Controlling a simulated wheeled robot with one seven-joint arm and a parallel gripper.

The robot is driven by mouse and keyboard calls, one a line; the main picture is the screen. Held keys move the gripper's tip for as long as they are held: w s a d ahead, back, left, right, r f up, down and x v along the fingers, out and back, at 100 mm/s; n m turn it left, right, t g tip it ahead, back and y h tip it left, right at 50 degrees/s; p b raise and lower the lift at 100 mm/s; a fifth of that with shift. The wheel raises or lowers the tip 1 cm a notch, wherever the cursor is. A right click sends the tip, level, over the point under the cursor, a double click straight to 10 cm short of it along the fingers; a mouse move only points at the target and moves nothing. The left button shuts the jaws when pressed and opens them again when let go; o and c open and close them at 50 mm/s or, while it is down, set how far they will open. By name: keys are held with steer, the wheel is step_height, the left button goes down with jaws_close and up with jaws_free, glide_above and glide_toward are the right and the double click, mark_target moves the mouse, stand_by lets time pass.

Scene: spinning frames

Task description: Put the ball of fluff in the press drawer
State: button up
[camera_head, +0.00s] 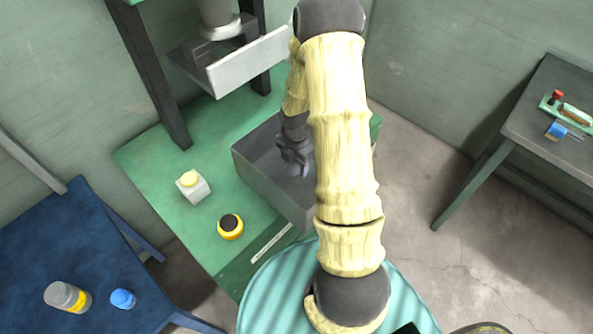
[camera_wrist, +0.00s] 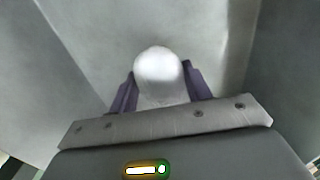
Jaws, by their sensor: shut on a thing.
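The ball of fluff (camera_wrist: 157,65) is white and round, held between the two purple fingers of my gripper (camera_wrist: 159,82) in the wrist view. In the head view my gripper (camera_head: 294,158) points down inside the open grey bin (camera_head: 255,172), and the ball is hidden there. Grey bin walls surround the gripper in the wrist view. The press drawer (camera_head: 248,62) has a pale front panel and stands pulled out below the press's grey cylinder (camera_head: 218,20), up and left of the bin. Part of the drawer's dark inside shows; my arm is near its right end.
On the green table (camera_head: 150,155) are a white block with a yellow top (camera_head: 193,186) and a yellow-black round button (camera_head: 230,226). The press's dark legs (camera_head: 155,80) rise behind. A blue table (camera_head: 45,240) holds two containers. A side table (camera_head: 560,105) stands right.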

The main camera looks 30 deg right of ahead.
steer(key=shift+f, duration=0.25)
step_height(320, 180, down, 4)
steer(key=shift+w+r, duration=0.15)
steer(key=shift+a, duration=0.1)
steer(key=o, duration=0.9)
steer(key=shift+s+d, duration=0.2)
steer(key=shift+o, duration=0.2)
steer(key=shift+a, duration=0.1)
